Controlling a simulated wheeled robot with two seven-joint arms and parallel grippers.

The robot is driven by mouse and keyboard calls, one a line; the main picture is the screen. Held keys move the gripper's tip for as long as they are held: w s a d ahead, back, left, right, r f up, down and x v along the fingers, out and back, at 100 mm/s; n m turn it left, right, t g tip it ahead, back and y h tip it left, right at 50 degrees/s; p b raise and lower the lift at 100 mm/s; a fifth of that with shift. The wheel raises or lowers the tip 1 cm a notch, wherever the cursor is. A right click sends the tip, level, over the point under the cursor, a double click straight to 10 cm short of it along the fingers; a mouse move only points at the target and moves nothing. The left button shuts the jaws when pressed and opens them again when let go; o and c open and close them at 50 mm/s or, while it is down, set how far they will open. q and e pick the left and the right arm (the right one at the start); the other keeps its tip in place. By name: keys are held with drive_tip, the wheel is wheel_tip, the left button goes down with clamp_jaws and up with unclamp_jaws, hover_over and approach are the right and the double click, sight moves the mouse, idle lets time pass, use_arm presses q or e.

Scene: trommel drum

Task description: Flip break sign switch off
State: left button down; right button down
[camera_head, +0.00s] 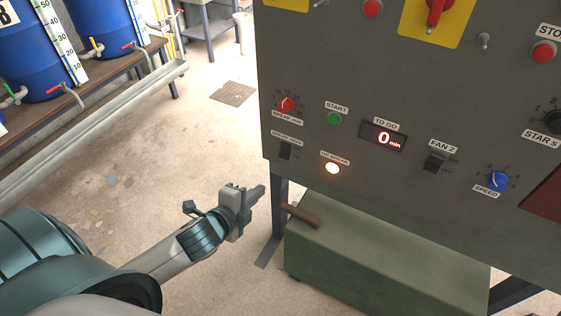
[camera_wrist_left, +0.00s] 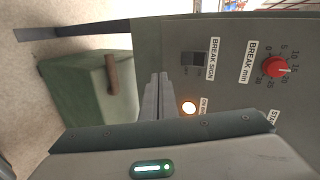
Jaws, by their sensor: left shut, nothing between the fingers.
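The break sign switch (camera_head: 286,151) is a small black rocker low on the left of the grey control panel (camera_head: 350,60). It also shows in the left wrist view (camera_wrist_left: 194,66), beside its BREAK SIGN label. I cannot tell which way its rocker is tipped. The round ON BREAK lamp (camera_head: 333,168) beside it glows; it also glows in the wrist view (camera_wrist_left: 189,107). My left gripper (camera_head: 259,192) is shut and empty, below and left of the switch, apart from it. Its fingers (camera_wrist_left: 157,95) show in the wrist view. My right gripper is not in view.
A red BREAK min knob (camera_head: 286,104), a green START button (camera_head: 334,118) and a FAN 2 switch (camera_head: 435,163) sit near the switch. A green box (camera_head: 370,245) with a brown handle (camera_head: 301,215) stands under the panel. Open floor lies to the left.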

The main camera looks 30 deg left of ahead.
sight(285, 150)
use_arm(q)
drive_tip(key=shift+m+t, duration=0.4)
drive_tip(key=shift+m, duration=0.3)
drive_tip(key=r, duration=0.5)
drive_tip(key=shift+s+d, duration=0.25)
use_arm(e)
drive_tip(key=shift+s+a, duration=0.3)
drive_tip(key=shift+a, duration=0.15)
use_arm(q)
drive_tip(key=shift+w, duration=0.15)
